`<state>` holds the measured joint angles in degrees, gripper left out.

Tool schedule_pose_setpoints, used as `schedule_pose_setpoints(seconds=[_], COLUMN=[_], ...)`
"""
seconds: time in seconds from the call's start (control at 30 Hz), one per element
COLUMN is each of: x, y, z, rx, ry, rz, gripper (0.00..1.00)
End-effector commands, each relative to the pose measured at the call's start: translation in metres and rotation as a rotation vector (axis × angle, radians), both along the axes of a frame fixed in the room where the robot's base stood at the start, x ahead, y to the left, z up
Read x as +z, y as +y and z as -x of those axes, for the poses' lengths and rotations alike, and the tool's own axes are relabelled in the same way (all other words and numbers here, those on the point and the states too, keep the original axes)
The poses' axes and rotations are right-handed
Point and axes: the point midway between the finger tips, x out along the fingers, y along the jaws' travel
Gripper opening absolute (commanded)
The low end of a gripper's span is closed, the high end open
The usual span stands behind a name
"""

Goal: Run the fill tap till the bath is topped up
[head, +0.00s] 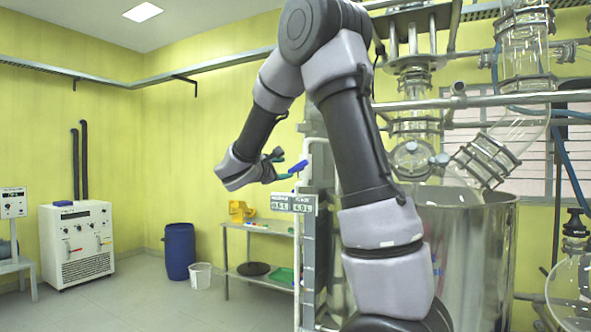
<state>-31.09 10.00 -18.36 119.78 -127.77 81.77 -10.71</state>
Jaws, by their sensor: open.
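My gripper (281,165) is open, its teal-tipped fingers pointing right, in the middle of the head view. A blue tap handle (298,167) is just right of the fingertips, by a pale vertical pipe (308,240). I cannot tell whether the fingers touch it. The large steel bath (485,262) stands at the right, partly hidden by my arm. Its inside and any water level are hidden. Two small grey displays, a left one (280,203) and a right one (303,204), sit below the handle; they seem to read 3.5 L and 4.0 L.
Glass reactor parts (490,158) and metal rails crowd the space above the bath. A steel shelf table (262,229) stands behind my gripper, carrying a yellow item (240,210). A blue drum (180,250), white bucket (200,275) and white cabinet (77,240) stand left. Floor at left is clear.

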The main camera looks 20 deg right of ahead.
Motion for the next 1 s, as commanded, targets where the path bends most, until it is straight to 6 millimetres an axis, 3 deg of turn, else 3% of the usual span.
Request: schedule_pose_setpoints(seconds=[0.2,0.4,0.83,0.87,1.0], x=[0.0,-0.001,0.0,0.0,0.0], y=[-0.035,-0.059,-0.068,-0.068,-0.068], z=[-0.026,-0.045,-0.052,-0.052,-0.052], rx=[-0.005,-0.004,-0.001,-0.001,-0.001], ry=[0.001,0.002,0.001,0.001,0.001], rz=[0.0,-0.002,-0.003,-0.003,-0.003], gripper=[0.57,0.57,0.57,0.54,0.0])
